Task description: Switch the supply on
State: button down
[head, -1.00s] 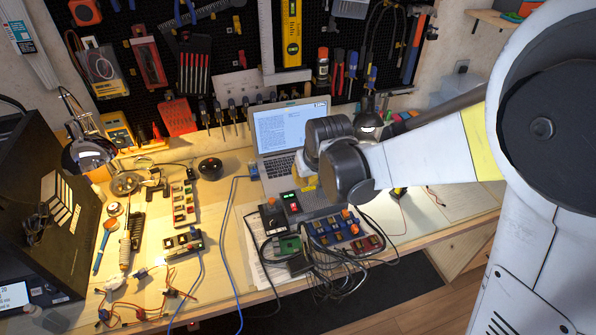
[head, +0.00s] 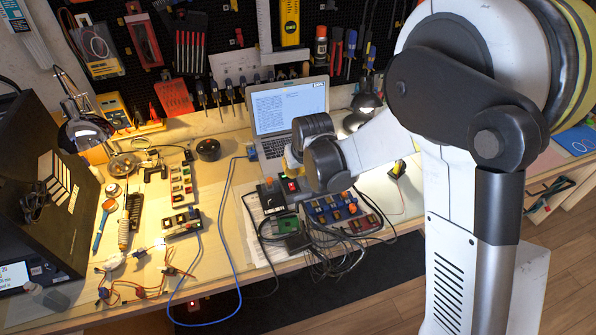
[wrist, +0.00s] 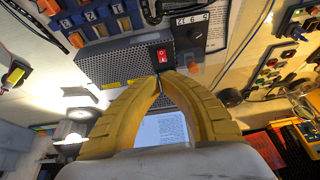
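The supply (wrist: 120,63) is a grey perforated metal box with yellow labels in the wrist view. Its red rocker switch (wrist: 162,54) faces the camera with small white marks; I cannot tell which side is pressed. My gripper (wrist: 161,76) has its yellow curved fingers brought together, tips just below the switch in the picture, with nothing seen between them. Whether they touch the supply is unclear. In the head view the red switch (head: 292,186) shows just left of my dark wrist, which hides most of the supply and the fingers.
A black box with a numbered dial (wrist: 190,32) stands beside the supply. A laptop (head: 290,115) is behind it. Blue terminal blocks (head: 331,207) and tangled black cables (head: 320,262) lie in front. A lamp (head: 366,101) stands behind right.

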aim_at(292, 183)
jog(key=b+x, duration=0.2)
jog(key=x, duration=0.6)
jog(key=shift+w+f+b, duration=0.1)
jog(key=shift+f+b, duration=0.1)
jog(key=shift+b, duration=0.2)
